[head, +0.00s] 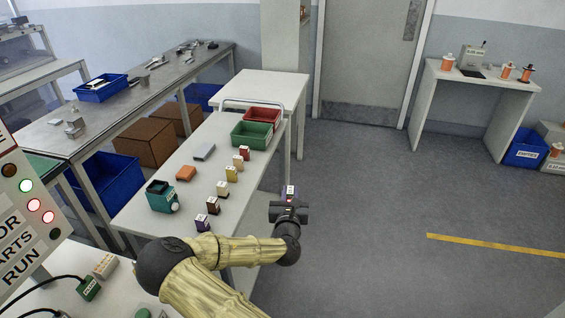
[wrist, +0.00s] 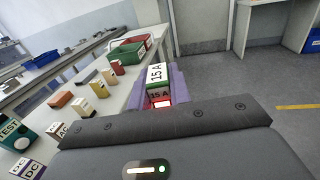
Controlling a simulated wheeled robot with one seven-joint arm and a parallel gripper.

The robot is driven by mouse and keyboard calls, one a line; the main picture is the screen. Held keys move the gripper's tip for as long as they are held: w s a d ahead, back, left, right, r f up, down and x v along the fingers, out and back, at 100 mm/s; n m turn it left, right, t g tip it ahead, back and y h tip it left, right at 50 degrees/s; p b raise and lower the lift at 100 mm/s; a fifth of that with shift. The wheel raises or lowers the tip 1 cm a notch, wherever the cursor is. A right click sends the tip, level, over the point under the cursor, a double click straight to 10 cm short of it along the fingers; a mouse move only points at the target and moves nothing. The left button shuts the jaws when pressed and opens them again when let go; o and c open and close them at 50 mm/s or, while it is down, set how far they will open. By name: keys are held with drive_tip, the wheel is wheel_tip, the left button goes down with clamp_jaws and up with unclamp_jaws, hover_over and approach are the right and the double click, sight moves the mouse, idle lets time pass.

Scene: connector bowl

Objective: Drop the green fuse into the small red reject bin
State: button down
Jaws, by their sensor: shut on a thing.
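My gripper (head: 289,203) is shut on a small block labelled "15 A", with green showing around its white label in the wrist view; I take it as the green fuse (wrist: 157,73). The purple fingers (wrist: 178,88) flank it, and it is held upright beyond the table's right edge, above the floor. The red bin (head: 262,115) is at the far end of the narrow table, behind a larger green bin (head: 252,135). The red bin also shows in the wrist view (wrist: 133,40), partly hidden by the green bin (wrist: 122,54).
On the narrow table (head: 185,203) stands a row of several labelled blocks, including a purple one (head: 202,222) and a yellow one (head: 231,174). A teal tester (head: 161,197), an orange block (head: 185,173) and a grey block (head: 204,151) lie left of them. The floor to the right is clear.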

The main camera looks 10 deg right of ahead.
drive_tip(key=s+f+n+y+p, duration=0.2)
drive_tip(key=s+f+y+p, duration=0.2)
drive_tip(key=s+f, duration=0.5)
drive_tip(key=shift+s+d+f+n+y, duration=0.25)
drive_tip(key=shift+s+f+n+y, duration=0.15)
drive_tip(key=shift+f, duration=0.15)
